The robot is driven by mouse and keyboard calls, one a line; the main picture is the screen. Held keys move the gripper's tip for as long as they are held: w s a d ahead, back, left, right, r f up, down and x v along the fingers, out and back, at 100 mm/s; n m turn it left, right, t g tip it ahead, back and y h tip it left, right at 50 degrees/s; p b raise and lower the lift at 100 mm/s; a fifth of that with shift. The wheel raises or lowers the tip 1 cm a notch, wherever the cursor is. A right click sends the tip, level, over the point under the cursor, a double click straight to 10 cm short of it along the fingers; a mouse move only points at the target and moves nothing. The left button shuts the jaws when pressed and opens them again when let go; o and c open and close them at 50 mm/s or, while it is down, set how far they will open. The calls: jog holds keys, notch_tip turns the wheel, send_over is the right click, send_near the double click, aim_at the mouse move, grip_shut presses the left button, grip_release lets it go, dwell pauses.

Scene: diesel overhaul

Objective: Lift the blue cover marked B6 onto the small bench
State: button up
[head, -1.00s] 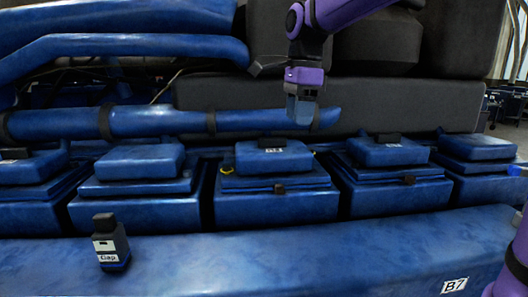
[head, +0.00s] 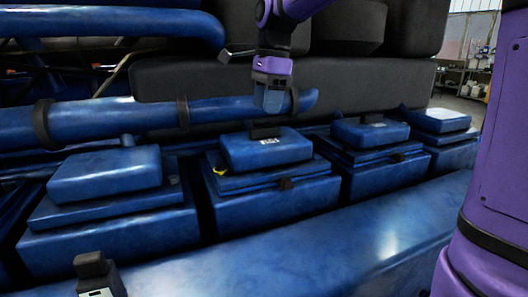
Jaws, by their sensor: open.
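A row of blue covers with black handles sits on the blue engine block. The middle cover (head: 268,152) has a small white label whose writing is too small to read, so I cannot tell whether it is B6. My gripper (head: 271,106) points down just above this cover's black handle (head: 265,131). It is open, and no held object shows in it. I cannot tell whether its fingers touch the handle. I cannot make out a small bench in view.
Similar covers stand at left (head: 105,175) and right (head: 370,131). A thick blue pipe (head: 105,122) runs behind them. A wide blue ledge (head: 300,245) lies in front, with a small black labelled object (head: 92,267) at its left. My purple body blocks the right edge.

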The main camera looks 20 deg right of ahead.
aim_at(265, 127)
jog(key=shift+w+a+f, duration=0.1)
jog(key=shift+f, duration=1.35)
jog(key=shift+w+a+f, duration=0.1)
jog(key=shift+f, duration=1.3)
jog(key=shift+r, duration=0.1)
grip_shut()
